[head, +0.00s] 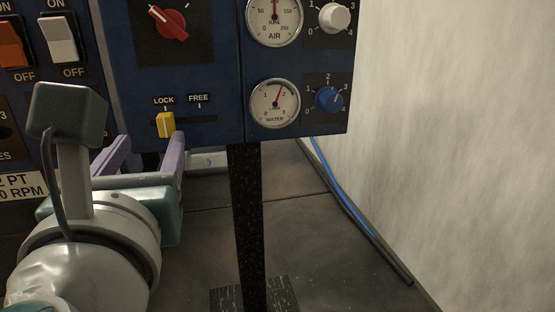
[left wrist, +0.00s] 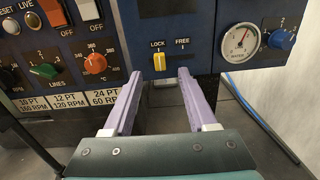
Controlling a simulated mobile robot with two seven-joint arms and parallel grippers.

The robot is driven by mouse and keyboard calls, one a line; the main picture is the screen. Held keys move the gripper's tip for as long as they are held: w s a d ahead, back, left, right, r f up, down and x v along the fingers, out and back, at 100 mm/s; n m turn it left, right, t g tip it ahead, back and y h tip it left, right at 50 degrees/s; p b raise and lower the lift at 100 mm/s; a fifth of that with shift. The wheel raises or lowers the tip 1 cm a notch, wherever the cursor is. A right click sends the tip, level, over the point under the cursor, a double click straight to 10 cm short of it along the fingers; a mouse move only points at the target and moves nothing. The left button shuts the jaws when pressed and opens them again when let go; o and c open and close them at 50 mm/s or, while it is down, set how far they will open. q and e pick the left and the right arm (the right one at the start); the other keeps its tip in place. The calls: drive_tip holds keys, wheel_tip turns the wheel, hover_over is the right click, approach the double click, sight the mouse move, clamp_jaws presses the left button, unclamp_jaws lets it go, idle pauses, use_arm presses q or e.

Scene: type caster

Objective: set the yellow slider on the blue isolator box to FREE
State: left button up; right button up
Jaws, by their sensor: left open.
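The yellow slider (head: 166,124) sits at the LOCK end, the left end, of a dark horizontal slot (head: 198,121) low on the blue isolator box (head: 225,75). The FREE label (head: 198,98) is above the slot, right of LOCK. In the left wrist view the slider (left wrist: 159,62) shows ahead of the fingers, under LOCK. My left gripper (head: 145,152) is open and empty, its two purple fingers pointing at the box from below the slider. In the left wrist view the fingers (left wrist: 159,92) stand apart, one on each side of the slider's line. My right gripper is not in view.
Above the slot is a red rotary knob (head: 168,22). Right of it are the water gauge (head: 275,103) and a blue knob (head: 328,98). A black post (head: 248,215) stands below the box. Another switch panel (left wrist: 55,60) is at the left. A pale wall is at the right.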

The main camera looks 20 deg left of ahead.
sight(165, 126)
use_arm(q)
drive_tip(key=b+x, duration=0.1)
drive_tip(key=x, duration=0.2)
drive_tip(key=f+b+x, duration=0.1)
drive_tip(key=x, duration=0.6)
drive_tip(key=shift+s+a+f+b, duration=0.1)
drive_tip(key=shift+a+f+b, duration=0.1)
drive_tip(key=shift+f+b, duration=0.15)
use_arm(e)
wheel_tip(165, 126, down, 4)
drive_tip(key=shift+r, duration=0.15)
use_arm(q)
clamp_jaws()
idle(0.6)
